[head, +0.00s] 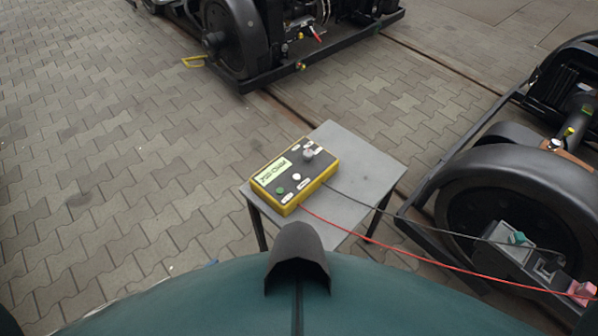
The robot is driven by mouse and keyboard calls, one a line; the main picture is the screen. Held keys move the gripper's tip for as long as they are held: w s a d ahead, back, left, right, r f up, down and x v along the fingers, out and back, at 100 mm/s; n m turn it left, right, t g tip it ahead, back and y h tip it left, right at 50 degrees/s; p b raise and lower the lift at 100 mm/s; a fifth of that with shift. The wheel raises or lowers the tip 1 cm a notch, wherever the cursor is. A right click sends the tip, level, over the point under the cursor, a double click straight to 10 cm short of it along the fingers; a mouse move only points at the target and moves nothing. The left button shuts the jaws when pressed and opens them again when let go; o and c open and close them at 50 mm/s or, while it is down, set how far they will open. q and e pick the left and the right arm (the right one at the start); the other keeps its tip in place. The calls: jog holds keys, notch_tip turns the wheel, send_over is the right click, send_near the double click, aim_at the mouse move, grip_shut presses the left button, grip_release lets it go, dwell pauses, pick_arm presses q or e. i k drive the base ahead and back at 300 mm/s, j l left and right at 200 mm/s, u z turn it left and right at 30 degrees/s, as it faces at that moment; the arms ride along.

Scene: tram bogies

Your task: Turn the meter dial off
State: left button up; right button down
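The meter (296,176) is a yellow box with a dark top face, lying on a small grey table (362,160). Its lit greenish display (273,171) shows text too small to read surely. A grey dial knob (308,155) sits on the upper right of its face; its exact setting cannot be made out. A green button (280,190) and a white button (296,177) are on the lower part. A red lead and a dark lead run from the meter to the right. Neither of my grippers shows in the head view.
A bogie with black wheels (235,38) stands at the top. Another wheel (520,200) is at the right, with a teal clip (518,239) and a pink clip (581,291) near it. The leads (430,265) hang across the gap. Paving at left (110,170) is clear.

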aim_at(308, 154)
jog(key=i+j+z, duration=0.2)
jog(key=z, duration=0.3)
jog(key=i+j+z, duration=0.15)
jog(key=j+z, duration=0.3)
